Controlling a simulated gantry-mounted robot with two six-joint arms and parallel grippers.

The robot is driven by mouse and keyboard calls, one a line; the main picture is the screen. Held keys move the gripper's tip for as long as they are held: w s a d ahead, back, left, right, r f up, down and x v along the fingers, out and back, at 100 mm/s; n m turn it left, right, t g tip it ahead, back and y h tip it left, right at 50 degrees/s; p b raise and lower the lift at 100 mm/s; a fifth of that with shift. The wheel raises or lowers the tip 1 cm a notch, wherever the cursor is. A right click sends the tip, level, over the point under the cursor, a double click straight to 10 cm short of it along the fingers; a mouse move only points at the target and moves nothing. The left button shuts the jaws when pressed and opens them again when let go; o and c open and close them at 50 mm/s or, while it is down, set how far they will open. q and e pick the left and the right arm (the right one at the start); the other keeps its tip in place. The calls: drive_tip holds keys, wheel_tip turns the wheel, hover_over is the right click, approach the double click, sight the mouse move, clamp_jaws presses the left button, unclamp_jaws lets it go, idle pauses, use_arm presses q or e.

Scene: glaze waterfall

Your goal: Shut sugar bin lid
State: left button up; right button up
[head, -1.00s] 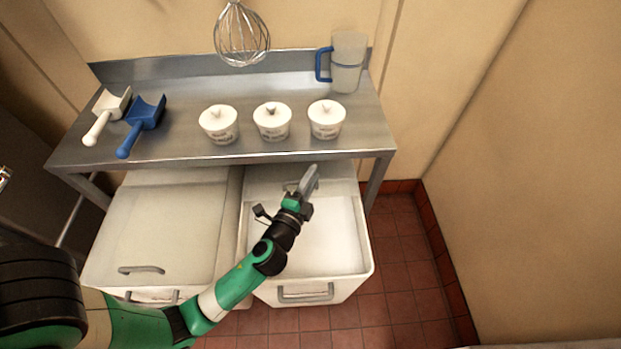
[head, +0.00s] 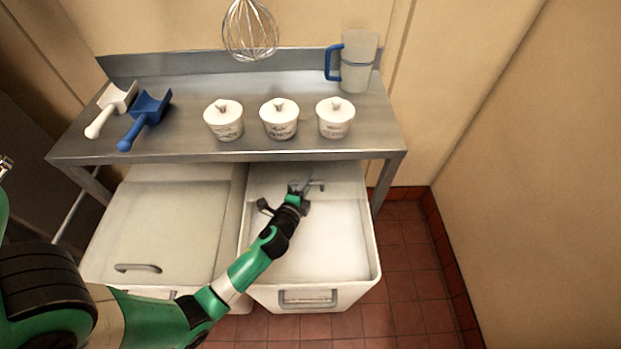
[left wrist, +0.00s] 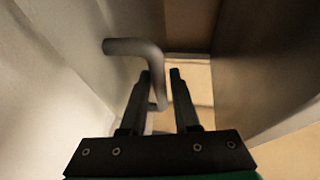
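The open bin (head: 372,262) at the right under the steel table holds white contents (head: 325,245). Its lid (head: 345,180) is pushed back under the table, with a grey handle (head: 321,185) near its front edge. My left gripper (head: 307,180) is at this handle, over the rear of the bin. In the left wrist view, the two fingers (left wrist: 161,73) are apart, and the bent handle (left wrist: 130,46) reaches down between them. I cannot tell whether they touch it. My right gripper is not in view.
A second bin with a closed lid (head: 160,225) stands at the left. On the steel table (head: 185,115) are two scoops, three small lidded tubs (head: 279,118) and a jug (head: 358,65). A whisk (head: 250,30) hangs above. Tiled floor at right is clear.

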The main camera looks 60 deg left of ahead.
use_arm(q)
drive_tip(key=shift+x, duration=1.2)
clamp_jaws()
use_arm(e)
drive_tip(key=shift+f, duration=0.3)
use_arm(q)
drive_tip(key=shift+d, duration=0.1)
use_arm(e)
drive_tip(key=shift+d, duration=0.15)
